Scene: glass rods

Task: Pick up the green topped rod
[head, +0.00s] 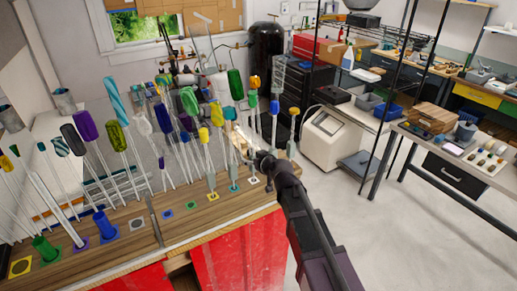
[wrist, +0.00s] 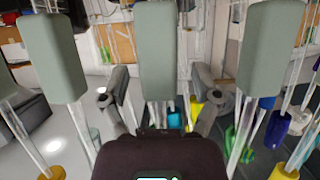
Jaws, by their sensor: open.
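Several green-topped rods stand upright on the wooden bench. I cannot tell which one the task means. My gripper (head: 243,143) is among the rods at the bench's right end. In the wrist view my gripper (wrist: 161,88) is open, with one finger on each side of a pale grey-green block-like top (wrist: 157,45). Similar pale tops stand left (wrist: 50,60) and right (wrist: 272,48). No contact is visible.
Purple (head: 86,125), light blue (head: 115,98) and other coloured rods crowd the wooden bench (head: 130,216), which has red fronts. Yellow (wrist: 196,108) and blue (wrist: 277,129) pieces show low in the wrist view. A side table (head: 460,160) is at right, with open floor (head: 400,235) between.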

